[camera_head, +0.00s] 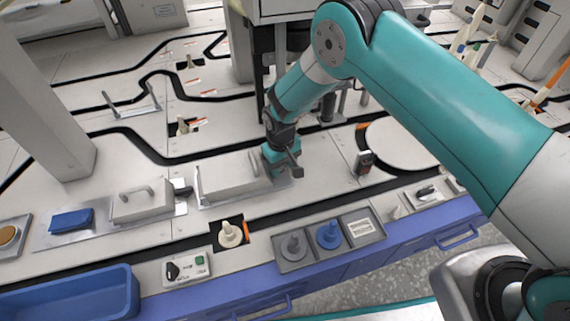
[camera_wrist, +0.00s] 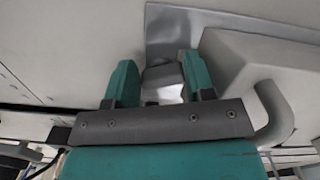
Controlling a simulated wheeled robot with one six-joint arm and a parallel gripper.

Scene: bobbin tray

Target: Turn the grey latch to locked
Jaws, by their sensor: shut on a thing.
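My gripper (camera_head: 281,163) is low at the right end of the right-hand pale box on the bench. In the wrist view its two teal fingers (camera_wrist: 160,82) stand on either side of a small grey latch (camera_wrist: 163,74) and are shut on it. The latch sits on a metal plate (camera_wrist: 180,22) beside the pale box (camera_wrist: 250,65). The fingers hide its sides, so its exact angle is hard to tell. In the head view the gripper covers the latch.
The right-hand box (camera_head: 232,176) has a handle, seen close by the gripper in the wrist view (camera_wrist: 277,115). A similar box (camera_head: 140,204) with a dark latch (camera_head: 181,188) stands to the left. A cream bobbin (camera_head: 230,234), a blue bobbin (camera_head: 328,233) and a blue bin (camera_head: 70,296) are nearer the front edge.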

